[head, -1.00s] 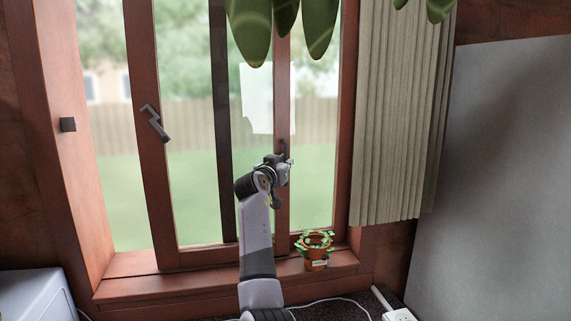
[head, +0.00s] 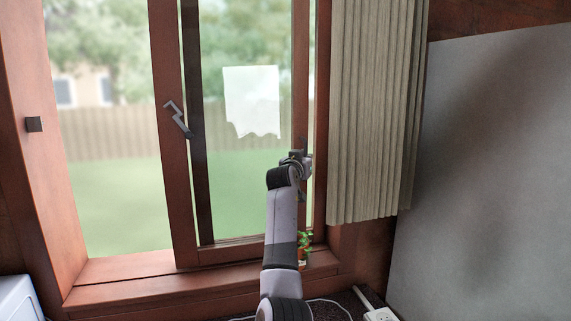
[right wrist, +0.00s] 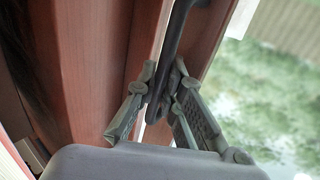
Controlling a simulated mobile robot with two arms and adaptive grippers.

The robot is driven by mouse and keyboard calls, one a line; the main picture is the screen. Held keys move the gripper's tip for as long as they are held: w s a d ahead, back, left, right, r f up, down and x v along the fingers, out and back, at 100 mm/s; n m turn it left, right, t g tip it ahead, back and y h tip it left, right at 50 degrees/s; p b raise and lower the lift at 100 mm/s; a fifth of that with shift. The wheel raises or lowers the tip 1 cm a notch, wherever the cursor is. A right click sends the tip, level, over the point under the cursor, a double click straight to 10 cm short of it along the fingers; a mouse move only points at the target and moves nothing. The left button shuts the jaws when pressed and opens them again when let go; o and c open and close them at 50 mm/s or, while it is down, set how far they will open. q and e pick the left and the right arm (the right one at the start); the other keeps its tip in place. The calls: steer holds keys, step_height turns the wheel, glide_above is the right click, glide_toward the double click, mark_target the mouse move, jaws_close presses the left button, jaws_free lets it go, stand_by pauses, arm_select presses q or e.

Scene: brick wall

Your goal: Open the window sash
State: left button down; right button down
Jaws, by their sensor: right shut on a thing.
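The sliding window sash has a reddish wooden frame (head: 172,210) and stands partway across the opening, with a clear gap to its left. A dark crank-shaped handle (head: 178,119) is on its left stile. My right gripper (head: 298,160) is at the sash's right stile, shut on a dark handle (head: 302,155) there. In the right wrist view the fingers (right wrist: 160,95) close around the dark bar of this handle (right wrist: 174,45), beside the red wood. My left gripper is not in view.
A small potted plant (head: 304,245) stands on the sill (head: 120,285), partly hidden by my right arm. A pleated curtain (head: 375,110) hangs at the right, close to the gripper. A grey panel (head: 490,180) fills the right side. A white box (head: 18,300) is at lower left.

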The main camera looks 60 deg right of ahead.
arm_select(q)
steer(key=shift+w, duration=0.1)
arm_select(e)
steer(key=c, duration=2.1)
jaws_free()
steer(key=o, duration=0.4)
steer(key=shift+w+a, duration=0.15)
steer(key=shift+a, duration=0.05)
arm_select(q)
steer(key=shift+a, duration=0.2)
arm_select(e)
steer(key=shift+d, duration=0.1)
steer(key=v, duration=1.2)
